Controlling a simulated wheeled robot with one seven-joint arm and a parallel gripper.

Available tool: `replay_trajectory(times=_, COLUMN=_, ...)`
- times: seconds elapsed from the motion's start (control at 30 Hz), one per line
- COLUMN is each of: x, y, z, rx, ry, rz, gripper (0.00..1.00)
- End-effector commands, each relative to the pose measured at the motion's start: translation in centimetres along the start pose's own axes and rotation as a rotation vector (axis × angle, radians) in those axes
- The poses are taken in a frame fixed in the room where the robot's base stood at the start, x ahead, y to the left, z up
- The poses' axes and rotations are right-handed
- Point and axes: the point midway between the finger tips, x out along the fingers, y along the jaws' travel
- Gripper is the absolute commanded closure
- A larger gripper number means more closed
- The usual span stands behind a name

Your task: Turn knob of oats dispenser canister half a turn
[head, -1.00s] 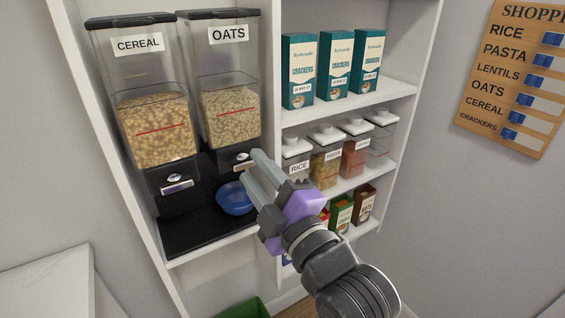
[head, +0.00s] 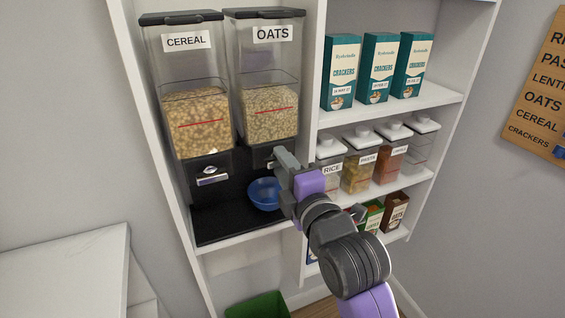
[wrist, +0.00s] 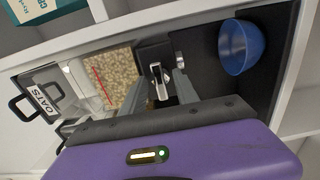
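The oats dispenser canister (head: 270,85) stands on the shelf, labelled OATS and partly filled with oats to near a red line. In the wrist view the canister (wrist: 112,75) lies sideways. Its silver knob (wrist: 159,84) is on the black front below the clear bin; in the head view my gripper mostly hides it. My gripper (head: 279,158) is in front of the knob. In the wrist view my gripper (wrist: 160,86) is open, with a finger on each side of the knob and gaps visible. Whether the fingertips reach around it is hard to tell.
The cereal dispenser (head: 187,95) stands directly left. A blue bowl (head: 264,194) sits on the black tray (head: 220,222) below the oats outlet. Right of the divider are crackers boxes (head: 380,68) and lidded jars (head: 358,172). A green bin (head: 258,306) is on the floor.

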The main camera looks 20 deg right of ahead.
Motion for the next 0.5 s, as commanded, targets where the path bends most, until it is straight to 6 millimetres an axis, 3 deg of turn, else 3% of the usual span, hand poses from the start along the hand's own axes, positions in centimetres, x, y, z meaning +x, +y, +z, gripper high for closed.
replay_trajectory(times=0.33, x=0.41, y=-0.01, z=-0.01, rx=0.0, ry=0.0, rz=0.0, gripper=0.66)
replay_trajectory(times=0.5, x=0.4, y=-0.02, z=-0.01, rx=0.001, ry=0.0, rz=0.0, gripper=0.99)
